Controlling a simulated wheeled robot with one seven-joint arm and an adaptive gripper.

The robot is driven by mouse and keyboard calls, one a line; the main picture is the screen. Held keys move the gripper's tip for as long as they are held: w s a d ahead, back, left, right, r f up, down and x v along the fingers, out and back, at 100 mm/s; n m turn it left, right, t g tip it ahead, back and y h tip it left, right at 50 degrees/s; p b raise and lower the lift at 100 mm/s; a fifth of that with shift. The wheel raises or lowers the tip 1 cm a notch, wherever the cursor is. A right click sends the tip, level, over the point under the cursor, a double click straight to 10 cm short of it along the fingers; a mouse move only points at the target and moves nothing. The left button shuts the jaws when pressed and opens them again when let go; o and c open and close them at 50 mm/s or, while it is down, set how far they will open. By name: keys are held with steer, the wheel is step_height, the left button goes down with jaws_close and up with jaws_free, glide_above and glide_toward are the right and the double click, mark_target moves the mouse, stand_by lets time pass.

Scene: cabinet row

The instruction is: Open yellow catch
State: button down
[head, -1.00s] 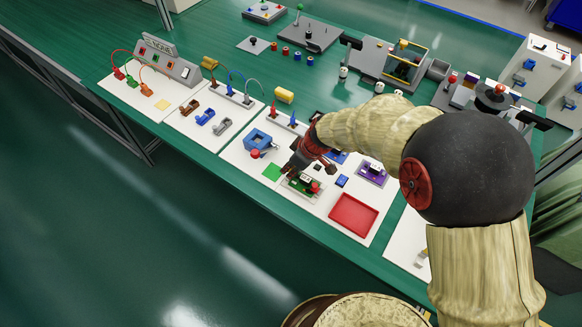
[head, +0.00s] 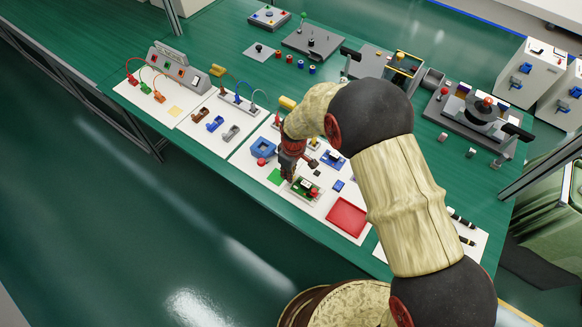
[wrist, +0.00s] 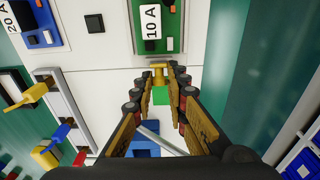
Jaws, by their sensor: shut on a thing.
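The yellow catch (wrist: 158,74) shows in the wrist view at the near edge of the green module labelled 10 A (wrist: 152,22). My gripper (wrist: 159,82) is shut on the catch, with its fingertips on either side of it. In the head view my gripper (head: 288,177) points down at the left end of the green module (head: 305,188), and the catch is hidden there. A red knob sits on the module in the head view.
A green square (head: 275,176) lies left of the module, with a blue holder (head: 263,149) behind it. A red tray (head: 346,217) is to the right. Another blue module (wrist: 38,25) labelled 20 A stands nearby. Green floor lies beyond the table's front edge.

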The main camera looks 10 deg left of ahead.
steer(key=shift+w+a+r+h+p, duration=0.1)
steer(key=shift+w+a+h+p, duration=0.25)
steer(key=shift+h+p, duration=0.35)
steer(key=shift+a+f+g+h, duration=0.25)
steer(key=shift+g+h, duration=0.25)
steer(key=shift+h, duration=0.3)
steer(key=shift+w+a, duration=0.1)
steer(key=c, duration=1.8)
jaws_free()
steer(key=v, duration=1.1)
steer(key=shift+a+r, duration=0.25)
steer(key=shift+r, duration=0.1)
steer(key=shift+w, duration=0.1)
